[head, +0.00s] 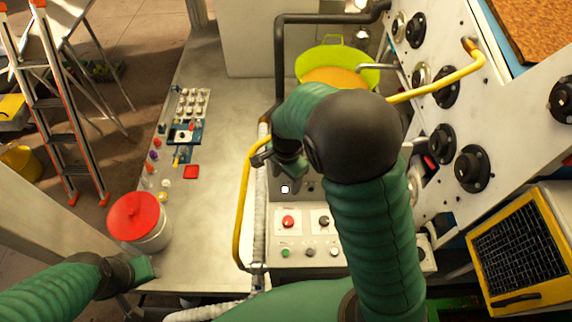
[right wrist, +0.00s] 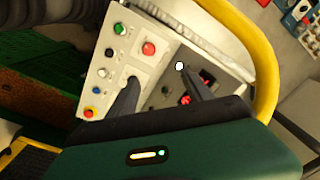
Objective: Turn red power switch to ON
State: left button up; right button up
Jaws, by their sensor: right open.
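The control panel (head: 300,247) stands below the middle of the head view, with a light section of buttons and a darker section above it. In the right wrist view, the dark section (right wrist: 172,92) bears red switch parts (right wrist: 208,76), partly hidden by a finger; their setting cannot be read. A round red button (right wrist: 148,48) is on the light section. My right gripper (right wrist: 158,76) is open and empty over the panel, its fingers apart; in the head view it (head: 289,166) is partly hidden by my arm. My left gripper (head: 146,269) is at the lower left, its jaws unclear.
A yellow bent rail (head: 242,205) runs along the panel's left side, close to my right gripper. A red-lidded container (head: 136,220) stands near my left gripper. A green bowl (head: 338,60) is behind, and a white machine wall with black knobs (head: 474,168) is right.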

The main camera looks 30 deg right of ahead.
notch_tip(320, 180, up, 15)
jog(key=b, duration=0.4)
jog(key=shift+s, duration=0.3)
